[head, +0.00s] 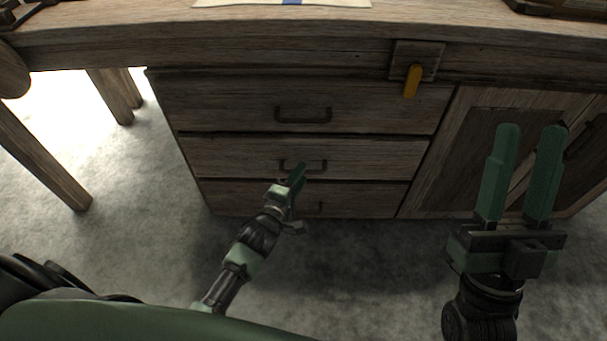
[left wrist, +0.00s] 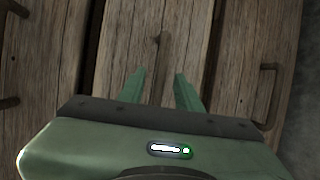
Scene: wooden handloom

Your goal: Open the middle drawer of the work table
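The middle drawer (head: 375,158) of the wooden work table is shut, between a top and a bottom drawer. Its dark bar handle (head: 318,166) is partly hidden by my left gripper (head: 297,176) in the head view. In the left wrist view, my left gripper (left wrist: 160,78) is open, its two green fingers apart and pointing at the drawer front. The handle (left wrist: 160,42) shows end-on, lined up with the gap between the fingers. I cannot tell whether the fingers reach around it. My right gripper (head: 527,135) is open and empty, in front of the cabinet door at right.
The top drawer (head: 220,105) and bottom drawer (head: 370,196) are shut. An orange latch (head: 412,80) hangs over the top drawer's right end. A cabinet door (head: 455,160) is to the right. Grey floor (head: 370,270) lies clear in front; table legs stand at left.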

